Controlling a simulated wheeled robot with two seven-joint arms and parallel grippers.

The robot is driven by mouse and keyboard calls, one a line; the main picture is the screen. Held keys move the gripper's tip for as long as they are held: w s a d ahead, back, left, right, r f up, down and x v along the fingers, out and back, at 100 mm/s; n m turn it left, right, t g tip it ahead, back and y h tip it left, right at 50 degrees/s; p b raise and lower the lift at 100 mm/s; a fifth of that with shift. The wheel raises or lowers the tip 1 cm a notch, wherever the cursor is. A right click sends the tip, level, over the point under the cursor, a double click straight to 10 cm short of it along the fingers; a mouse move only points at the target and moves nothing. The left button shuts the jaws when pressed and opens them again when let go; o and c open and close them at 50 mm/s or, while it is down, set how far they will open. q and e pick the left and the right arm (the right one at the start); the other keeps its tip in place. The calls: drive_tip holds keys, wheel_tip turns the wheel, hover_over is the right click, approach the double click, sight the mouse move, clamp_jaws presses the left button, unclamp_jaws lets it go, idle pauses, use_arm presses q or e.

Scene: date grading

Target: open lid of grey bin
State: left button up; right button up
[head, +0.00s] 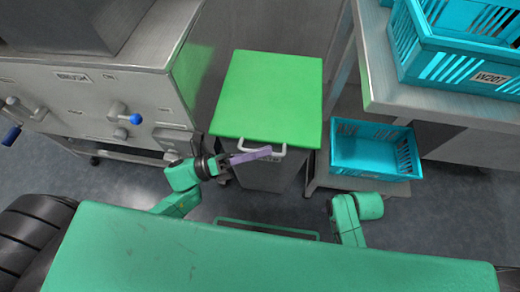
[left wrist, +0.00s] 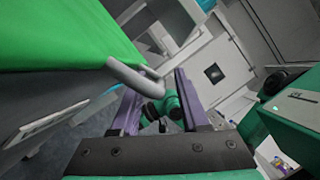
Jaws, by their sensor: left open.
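The grey bin (head: 268,178) stands in the middle of the head view under a flat green lid (head: 268,95), which lies shut. A pale bar handle (head: 283,150) sticks out at the bin's near edge; it also shows in the left wrist view (left wrist: 132,76). My left gripper (head: 262,154) is at the handle, its purple fingers apart. In the left wrist view the handle's outer bar reaches to the gap between the fingertips (left wrist: 155,88); I cannot tell whether they touch it. My right arm shows at the bottom, but its gripper does not.
A grey machine with blue-tipped levers (head: 135,119) stands close on the left. On the right, a metal table (head: 385,85) holds a blue crate (head: 465,60), and another blue crate (head: 375,170) sits lower, close beside the bin. Space above the lid looks clear.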

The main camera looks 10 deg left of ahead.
use_arm(q)
clamp_jaws()
idle(1.4)
